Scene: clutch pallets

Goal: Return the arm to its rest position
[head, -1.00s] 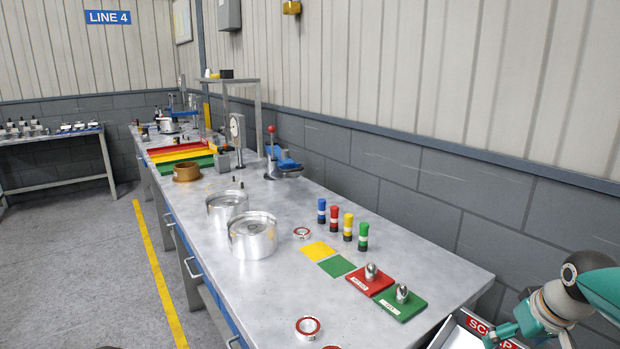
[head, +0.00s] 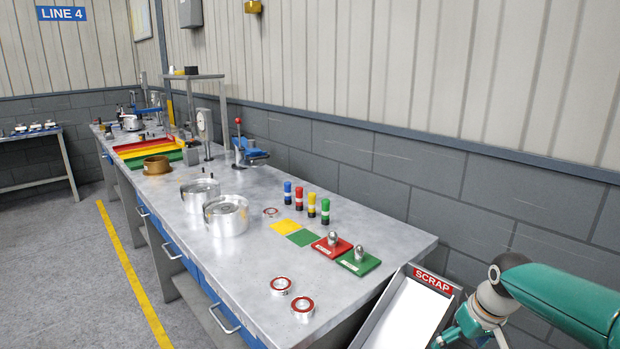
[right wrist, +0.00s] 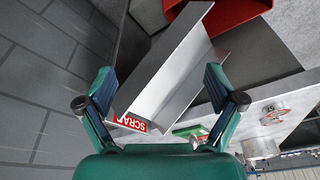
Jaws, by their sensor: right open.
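My right arm (head: 560,300) is green with pale joints and comes in at the lower right of the head view, beside the scrap chute and off the bench's near end. In the right wrist view, my right gripper (right wrist: 158,85) is open, its two dark-padded fingers wide apart with nothing held between them. The metal scrap chute (right wrist: 165,65) with its red label lies beyond the fingers. My left gripper is not in view.
The scrap chute (head: 387,330) stands at the bench's near end, close to my right arm. The bench (head: 250,265) carries metal housings, ringed parts, coloured cylinders and red and green plates. A grey wall (head: 400,170) runs behind. A red bin (right wrist: 235,12) shows in the wrist view.

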